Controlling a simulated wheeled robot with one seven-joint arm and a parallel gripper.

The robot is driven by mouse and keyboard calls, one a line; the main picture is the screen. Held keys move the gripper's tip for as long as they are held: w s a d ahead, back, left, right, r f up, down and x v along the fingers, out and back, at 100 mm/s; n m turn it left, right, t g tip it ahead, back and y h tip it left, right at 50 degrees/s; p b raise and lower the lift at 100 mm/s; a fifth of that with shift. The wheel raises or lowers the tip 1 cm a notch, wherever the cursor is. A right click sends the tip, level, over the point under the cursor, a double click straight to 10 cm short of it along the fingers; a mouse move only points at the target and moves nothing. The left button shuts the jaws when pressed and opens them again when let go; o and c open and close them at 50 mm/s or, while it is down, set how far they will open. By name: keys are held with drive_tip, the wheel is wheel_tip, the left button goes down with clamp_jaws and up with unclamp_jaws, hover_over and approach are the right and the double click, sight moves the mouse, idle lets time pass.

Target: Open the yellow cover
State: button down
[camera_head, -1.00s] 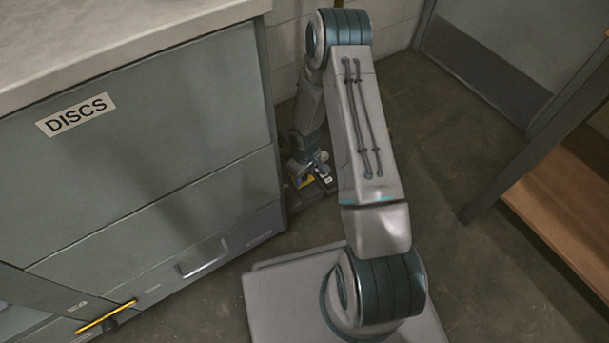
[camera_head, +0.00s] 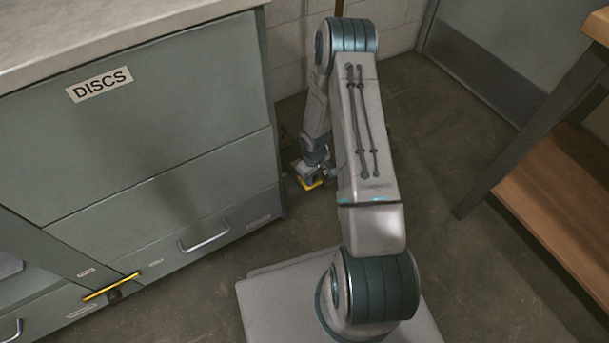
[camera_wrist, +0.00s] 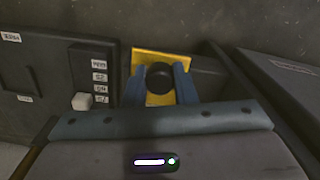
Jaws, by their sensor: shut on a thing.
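The yellow cover (camera_wrist: 150,60) is a small flat yellow plate with a round black knob (camera_wrist: 159,78) in the wrist view. My gripper (camera_wrist: 160,84) has its two blue fingers on either side of the knob, shut on it. In the head view the yellow cover (camera_head: 312,184) shows low beside the cabinet's right corner, partly hidden by my gripper (camera_head: 314,176). What lies behind the cover is hidden, so I cannot tell how far it stands open.
The grey DISCS cabinet (camera_head: 150,130) stands left of my arm. A wooden shelf (camera_head: 560,215) stands right. The floor between is clear.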

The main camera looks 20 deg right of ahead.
sight(314, 177)
drive_tip(key=shift+s, duration=0.2)
drive_tip(key=c, duration=1.2)
unclamp_jaws()
drive_tip(key=shift+d, duration=0.1)
wheel_tip(314, 177, up, 14)
drive_tip(key=p, duration=0.5)
drive_tip(key=shift+f+p, duration=0.1)
drive_tip(key=shift+p, duration=0.2)
